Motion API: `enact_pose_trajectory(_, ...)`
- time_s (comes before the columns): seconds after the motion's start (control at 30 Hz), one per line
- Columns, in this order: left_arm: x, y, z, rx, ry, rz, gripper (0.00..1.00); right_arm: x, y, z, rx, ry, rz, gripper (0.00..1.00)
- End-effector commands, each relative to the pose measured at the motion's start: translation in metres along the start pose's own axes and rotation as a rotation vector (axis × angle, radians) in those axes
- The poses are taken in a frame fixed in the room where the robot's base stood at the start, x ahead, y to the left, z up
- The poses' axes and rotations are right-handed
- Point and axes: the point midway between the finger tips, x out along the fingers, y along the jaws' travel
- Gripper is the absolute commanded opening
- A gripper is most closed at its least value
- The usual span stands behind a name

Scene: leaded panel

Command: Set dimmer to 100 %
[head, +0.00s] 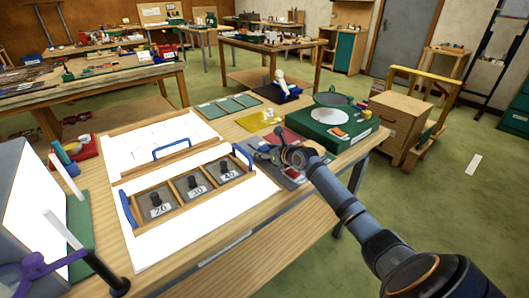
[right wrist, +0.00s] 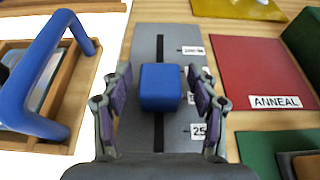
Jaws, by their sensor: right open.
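The dimmer is a grey panel (right wrist: 145,50) with a black slot and white labels down its right side. Its blue slider knob (right wrist: 160,87) sits on the slot, around mid-length. The far label (right wrist: 193,50) seems to read 100%, and the near one (right wrist: 198,131) starts with 25; labels between are partly hidden by a finger. My right gripper (right wrist: 160,95) is open, with one finger each side of the knob and visible gaps. My left gripper is not in view.
A wooden frame with a blue handle (right wrist: 40,75) stands left of the dimmer. A red mat (right wrist: 262,75) labelled ANNEAL lies to the right. In the head view, a green box (head: 330,128) stands beyond my right gripper, and a white lit panel (head: 150,243) lies left.

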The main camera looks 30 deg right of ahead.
Motion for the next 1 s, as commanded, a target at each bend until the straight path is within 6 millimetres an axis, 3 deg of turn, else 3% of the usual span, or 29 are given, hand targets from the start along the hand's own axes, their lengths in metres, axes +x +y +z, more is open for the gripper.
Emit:
enact_pose_trajectory(0.07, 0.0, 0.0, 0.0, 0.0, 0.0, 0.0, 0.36, 0.0, 0.0, 0.0, 0.0, 0.0, 0.0, 0.54)
enact_pose_trajectory(0.47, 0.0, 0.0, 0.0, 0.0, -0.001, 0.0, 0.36, 0.0, 0.0, 0.0, 0.0, 0.0, 0.0, 0.0)
enact_pose_trajectory(0.77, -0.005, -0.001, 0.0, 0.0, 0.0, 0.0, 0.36, 0.006, -0.002, 0.005, 0.005, -0.003, -0.004, 0.0)
enact_pose_trajectory(0.9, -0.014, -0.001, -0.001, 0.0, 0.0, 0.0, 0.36, 0.032, -0.003, 0.018, 0.009, -0.005, -0.006, 0.0)
enact_pose_trajectory(1.0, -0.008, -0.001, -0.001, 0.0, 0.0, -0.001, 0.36, 0.053, -0.003, 0.022, 0.005, -0.005, -0.005, 0.0)
